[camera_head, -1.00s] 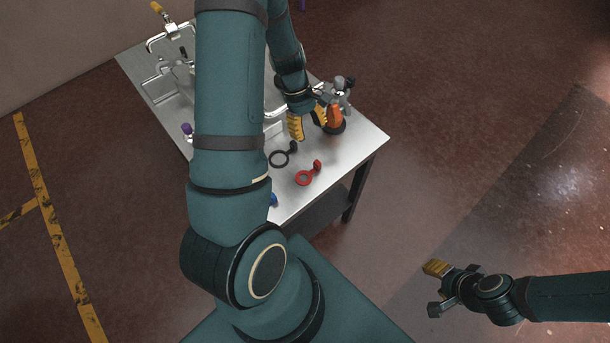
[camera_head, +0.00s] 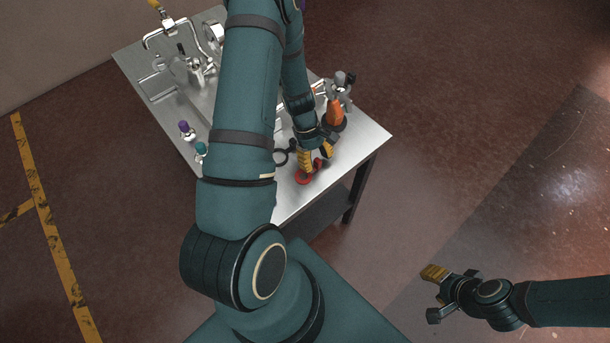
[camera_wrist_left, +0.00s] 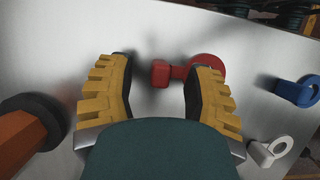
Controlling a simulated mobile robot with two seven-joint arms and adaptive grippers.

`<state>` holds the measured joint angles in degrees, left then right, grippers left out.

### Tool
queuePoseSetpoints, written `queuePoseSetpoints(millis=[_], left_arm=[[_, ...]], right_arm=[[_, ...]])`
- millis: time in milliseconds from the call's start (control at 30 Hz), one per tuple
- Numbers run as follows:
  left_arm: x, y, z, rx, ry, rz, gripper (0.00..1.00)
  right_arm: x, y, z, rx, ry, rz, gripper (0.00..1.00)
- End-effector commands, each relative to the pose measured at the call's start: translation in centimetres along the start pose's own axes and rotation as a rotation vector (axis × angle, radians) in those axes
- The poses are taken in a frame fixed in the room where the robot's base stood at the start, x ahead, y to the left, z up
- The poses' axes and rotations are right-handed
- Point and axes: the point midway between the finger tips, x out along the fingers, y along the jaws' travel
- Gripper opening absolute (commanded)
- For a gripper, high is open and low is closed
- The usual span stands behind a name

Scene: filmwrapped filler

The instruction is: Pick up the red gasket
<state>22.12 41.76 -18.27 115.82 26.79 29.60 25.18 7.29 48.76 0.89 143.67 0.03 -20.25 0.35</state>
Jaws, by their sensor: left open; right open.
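The red gasket (camera_head: 304,178) lies flat on the metal table near its front edge, a ring with a blocky tab. In the left wrist view the red gasket (camera_wrist_left: 210,64) shows beyond the fingertips, its tab between the two fingers and its ring partly hidden behind the right-hand finger. My left gripper (camera_head: 317,158) is open over the gasket; its yellow ridged fingers also show in the left wrist view (camera_wrist_left: 155,75). I cannot tell how far above the table the fingertips are. My right gripper (camera_head: 434,292) is open and empty, off to the right over the floor.
An orange object on a dark round base (camera_head: 335,116) stands just behind my left gripper. Blue (camera_wrist_left: 296,91) and white (camera_wrist_left: 271,150) ring parts lie nearby. Metal pipework (camera_head: 180,60) fills the table's back.

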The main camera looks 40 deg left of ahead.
Motion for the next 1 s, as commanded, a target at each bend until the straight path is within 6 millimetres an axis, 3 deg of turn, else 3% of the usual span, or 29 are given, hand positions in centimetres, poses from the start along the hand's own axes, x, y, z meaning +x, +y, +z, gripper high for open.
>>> queuePoseSetpoints(millis=[100, 300, 333, 467, 1000], left_arm=[[1.04, -0.01, 0.00, 0.001, 0.000, 0.000, 0.52], [0.99, 0.01, 0.04, 0.001, 0.001, 0.001, 0.52], [0.99, 0.01, 0.04, 0.001, 0.001, 0.000, 0.47], [0.98, 0.01, 0.05, 0.001, 0.000, 0.000, 0.02], [0.46, 0.02, 0.29, 0.001, 0.000, 0.000, 0.00]], right_arm=[[0.25, 0.09, 0.11, -0.001, -0.003, 0.000, 0.47], [0.18, 0.07, 0.12, -0.001, -0.003, 0.000, 0.47], [0.17, 0.07, 0.12, -0.001, -0.003, 0.000, 0.47], [0.18, 0.06, 0.11, -0.001, -0.003, 0.000, 0.47], [0.03, 0.01, 0.06, 0.000, -0.002, 0.000, 0.47]])
